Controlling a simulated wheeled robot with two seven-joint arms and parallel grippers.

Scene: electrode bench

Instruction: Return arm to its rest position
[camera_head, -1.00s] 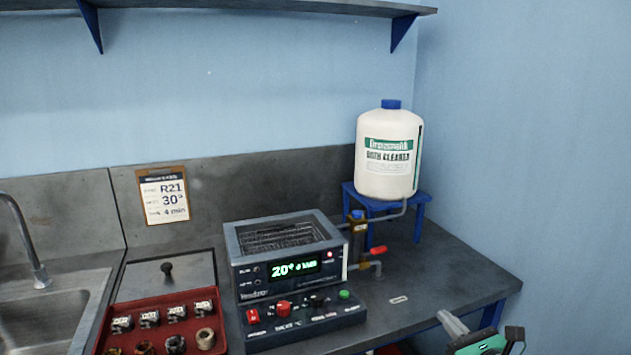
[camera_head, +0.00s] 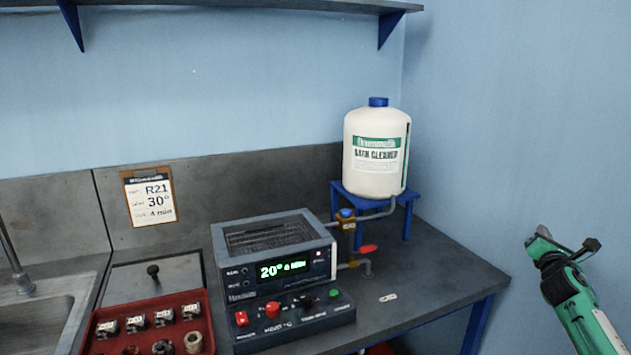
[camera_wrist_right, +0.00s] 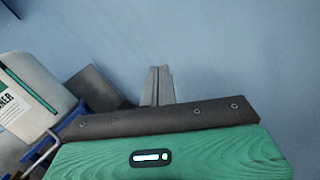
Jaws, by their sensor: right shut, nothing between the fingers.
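My right gripper (camera_head: 545,240) is at the right of the head view, raised in front of the bare blue wall and clear of the bench's right end. In the right wrist view its two grey fingers (camera_wrist_right: 158,86) are together with nothing between them. In the head view the fingertips are hard to make out. My left gripper is in neither view.
The bench (camera_head: 440,262) holds a bath unit (camera_head: 285,272) with a lit display, a white cleaner jug (camera_head: 376,150) on a blue stand (camera_head: 408,212), a pipe with a red-handled valve (camera_head: 368,248), and a red tray (camera_head: 208,335) of small parts. A sink (camera_head: 35,315) is at left.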

